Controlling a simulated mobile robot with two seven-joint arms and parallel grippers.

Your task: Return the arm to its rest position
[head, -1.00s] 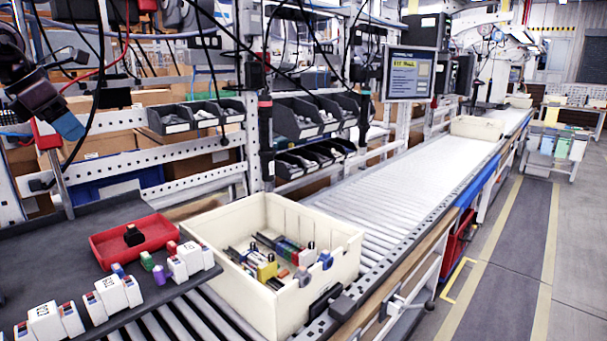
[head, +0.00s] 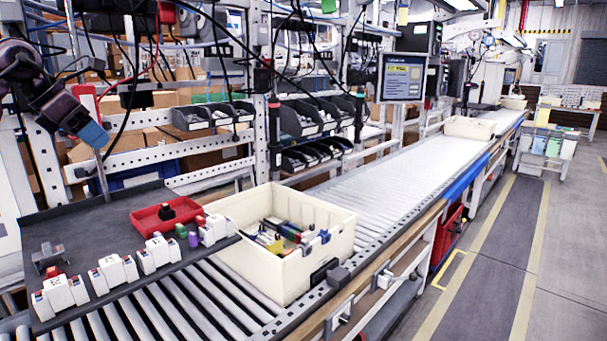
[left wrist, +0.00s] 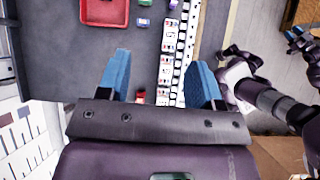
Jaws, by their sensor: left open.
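My left gripper (head: 92,138) has blue fingertips and hangs at the upper left of the head view, above the dark work mat (head: 95,215) and apart from it. In the left wrist view its two blue fingers (left wrist: 160,82) are wide apart with nothing held between them. The mat and a row of white parts show beyond them. A dark arm with blue tips (left wrist: 300,40), seemingly my right gripper, shows at the right edge of that view; its opening is unclear. A dark hanging tool (head: 274,125) with a red band hangs at the shelf rack.
Several white modules (head: 113,272) stand along the mat's front edge. A red tray (head: 148,222) holds a black piece. A cream crate (head: 300,272) with assorted parts sits on the roller conveyor (head: 385,175). A grey fixture (head: 48,258) stands at the mat's left. Cables hang near my arm.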

